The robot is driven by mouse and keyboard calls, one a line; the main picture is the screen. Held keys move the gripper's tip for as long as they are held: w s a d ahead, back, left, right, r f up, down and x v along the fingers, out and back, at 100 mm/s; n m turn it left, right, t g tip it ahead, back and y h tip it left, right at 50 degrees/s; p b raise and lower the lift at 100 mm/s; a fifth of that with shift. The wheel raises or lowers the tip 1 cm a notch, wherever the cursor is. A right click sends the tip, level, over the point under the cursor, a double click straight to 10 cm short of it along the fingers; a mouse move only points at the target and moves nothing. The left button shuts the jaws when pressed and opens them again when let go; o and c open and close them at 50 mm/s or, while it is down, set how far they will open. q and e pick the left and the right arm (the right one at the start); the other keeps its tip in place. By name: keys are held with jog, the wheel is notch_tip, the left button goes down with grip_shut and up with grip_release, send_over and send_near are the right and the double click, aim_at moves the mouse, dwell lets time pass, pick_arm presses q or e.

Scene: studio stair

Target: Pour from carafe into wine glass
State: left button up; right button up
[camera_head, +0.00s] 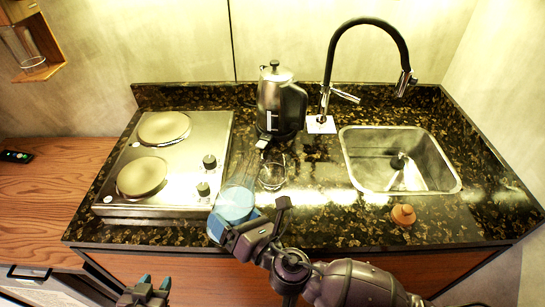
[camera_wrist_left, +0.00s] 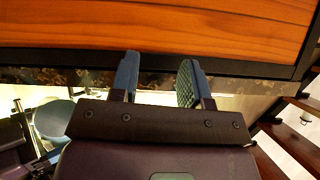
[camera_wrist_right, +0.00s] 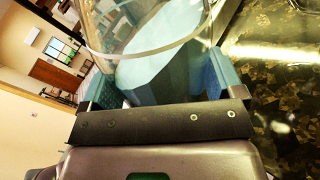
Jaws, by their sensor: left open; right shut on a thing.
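The clear glass carafe (camera_head: 235,203) holds blue liquid and is in my right gripper (camera_head: 242,228), at the counter's front edge. In the right wrist view the carafe (camera_wrist_right: 165,75) stands between the two fingers, with the blue liquid's surface slanting against its rim. The wine glass (camera_head: 272,173) is clear and looks empty. It stands on the counter just right of the carafe's upper part, and its lower part is hard to make out. My left gripper (camera_head: 145,292) is open and empty, low in front of the cabinet; its spread fingers show in the left wrist view (camera_wrist_left: 158,82).
A steel kettle (camera_head: 281,104) stands behind the glass. A two-plate hob (camera_head: 190,165) is on the left, a sink (camera_head: 400,160) with a tall black tap (camera_head: 360,22) on the right. A small orange-brown object (camera_head: 403,215) lies before the sink.

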aim_at(222, 213)
notch_tip(222, 213, up, 2)
jog(key=shift+r+m+p, duration=0.25)
jog(key=shift+m+p, duration=0.2)
jog(key=shift+m, duration=0.05)
jog(key=shift+r+m, duration=0.3)
jog(key=shift+s+a+r+m+p, duration=0.3)
jog(key=shift+s+a+r+m, duration=0.1)
jog(key=shift+r+m, duration=0.3)
jog(key=shift+f, duration=0.15)
pick_arm(q)
jog(key=shift+s+r, duration=0.25)
jog(key=shift+s, duration=0.2)
jog(key=shift+a, duration=0.1)
pick_arm(e)
jog(key=shift+s+a+m, duration=0.1)
jog(key=shift+m, duration=0.2)
pick_arm(q)
jog(key=shift+w+r+b, duration=0.1)
jog(key=shift+w+b, duration=0.05)
jog(key=shift+b, duration=0.15)
jog(key=shift+f, duration=0.2)
pick_arm(e)
jog(key=shift+s+a+r+m, duration=0.25)
jog(key=shift+m, duration=0.25)
pick_arm(q)
jog(key=shift+r, duration=0.2)
pick_arm(e)
jog(key=shift+r+m, duration=0.4)
jog(key=shift+r, duration=0.05)
